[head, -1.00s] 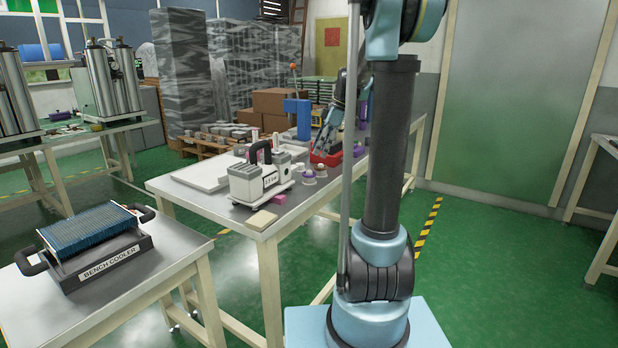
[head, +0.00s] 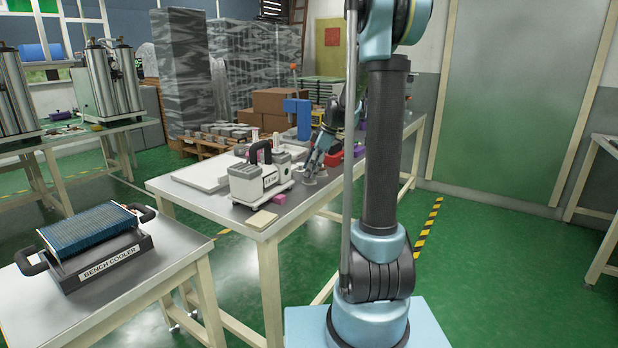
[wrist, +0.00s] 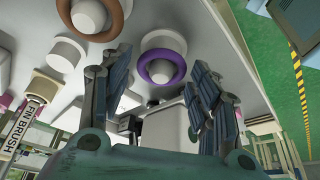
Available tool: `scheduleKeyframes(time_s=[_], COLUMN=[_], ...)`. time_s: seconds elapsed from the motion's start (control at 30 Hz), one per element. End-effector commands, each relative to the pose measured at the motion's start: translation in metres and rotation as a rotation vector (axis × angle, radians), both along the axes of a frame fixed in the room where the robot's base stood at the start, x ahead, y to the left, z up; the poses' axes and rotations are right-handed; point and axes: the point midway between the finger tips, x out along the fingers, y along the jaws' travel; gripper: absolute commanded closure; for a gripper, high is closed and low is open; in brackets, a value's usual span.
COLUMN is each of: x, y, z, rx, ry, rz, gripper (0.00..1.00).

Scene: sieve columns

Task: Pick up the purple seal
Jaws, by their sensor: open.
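The purple seal (wrist: 181,64) is a ring around a white capped post (wrist: 159,71) in the wrist view. It lies at the upper middle, between and just beyond my fingertips. My gripper (wrist: 158,88) is open, with one finger on each side of the seal's line and nothing held. In the head view my gripper (head: 312,167) is low over the bench, right of the white pump unit (head: 247,187). I cannot make out the seal there; the gripper seems to cover it.
A brown ring (wrist: 122,22) on another white post stands left of the seal. The fin brush (wrist: 30,118) is at the left edge. In the head view, a red bin (head: 335,158) is behind my gripper, and a beige pad (head: 261,220) lies at the bench's front corner.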

Motion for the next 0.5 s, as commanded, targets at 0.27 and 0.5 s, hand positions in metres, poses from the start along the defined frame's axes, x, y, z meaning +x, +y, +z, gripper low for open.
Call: scheduleKeyframes(time_s=[0.27, 0.5], x=[0.0000, 0.0000], y=[-0.0002, -0.0002], z=[0.0002, 0.0003], rx=[0.000, 0.000], ry=[0.000, 0.000], rz=[0.000, 0.000], gripper=[0.64, 0.65])
